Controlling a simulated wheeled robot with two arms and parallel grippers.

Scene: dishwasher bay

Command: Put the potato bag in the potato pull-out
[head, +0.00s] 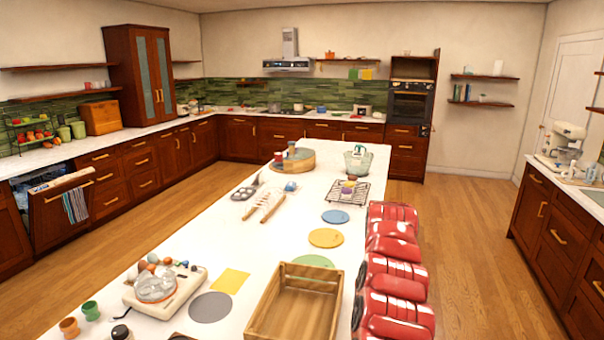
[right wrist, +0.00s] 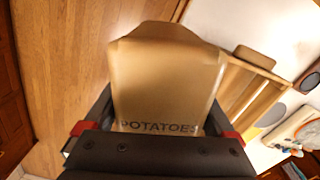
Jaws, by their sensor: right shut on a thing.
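The potato bag (right wrist: 168,85) is a tan paper bag with a folded top and the word POTATOES printed low on its face. It shows in the right wrist view only. My right gripper (right wrist: 158,102) is shut on it, with dark fingers on both sides of the bag. The bag is above wood floor beside the white island. My left gripper is in neither view. I cannot tell which cabinet front (head: 325,130) is the potato pull-out; no pull-out stands visibly open.
The dishwasher door (head: 62,205) at left is tilted partly open. Floor (head: 475,250) right of the stools is clear.

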